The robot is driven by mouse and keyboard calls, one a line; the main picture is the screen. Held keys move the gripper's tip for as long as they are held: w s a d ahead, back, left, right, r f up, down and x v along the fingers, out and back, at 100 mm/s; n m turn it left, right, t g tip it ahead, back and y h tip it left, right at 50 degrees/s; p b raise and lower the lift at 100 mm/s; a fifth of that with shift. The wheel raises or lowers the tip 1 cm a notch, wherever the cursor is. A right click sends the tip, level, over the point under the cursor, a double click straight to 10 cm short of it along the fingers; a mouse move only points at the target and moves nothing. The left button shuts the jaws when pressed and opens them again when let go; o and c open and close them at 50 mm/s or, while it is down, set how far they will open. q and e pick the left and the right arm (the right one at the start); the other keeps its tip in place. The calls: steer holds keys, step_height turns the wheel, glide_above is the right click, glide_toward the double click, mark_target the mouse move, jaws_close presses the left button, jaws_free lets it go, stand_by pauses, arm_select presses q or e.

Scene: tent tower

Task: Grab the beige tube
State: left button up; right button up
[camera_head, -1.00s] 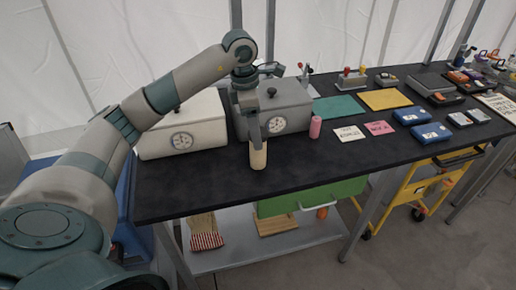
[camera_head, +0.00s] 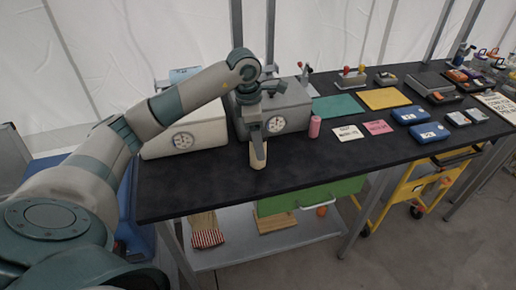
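The beige tube (camera_head: 258,164) stands upright on the black table top, near its front edge. My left gripper (camera_head: 257,150) points down at the tube, and a grey finger covers most of the tube's front. Beige shows below and beside that finger. The far finger is hidden, so I cannot tell whether the fingers are closed on the tube. My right gripper is not in view.
A pink tube (camera_head: 314,127) stands to the right. A white box (camera_head: 185,135) and a grey box (camera_head: 286,112), both with dials, stand behind. White and pink cards lie further right. The table front around the tube is clear.

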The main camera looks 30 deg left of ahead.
arm_select(q)
steer(key=shift+d+f+p, duration=0.2)
steer(key=shift+f+p, duration=0.15)
steer(key=shift+f, duration=0.9)
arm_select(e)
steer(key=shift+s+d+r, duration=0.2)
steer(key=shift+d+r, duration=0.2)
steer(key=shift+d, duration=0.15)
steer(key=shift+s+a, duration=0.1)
arm_select(q)
steer(key=shift+w, duration=0.1)
steer(key=c, duration=1.2)
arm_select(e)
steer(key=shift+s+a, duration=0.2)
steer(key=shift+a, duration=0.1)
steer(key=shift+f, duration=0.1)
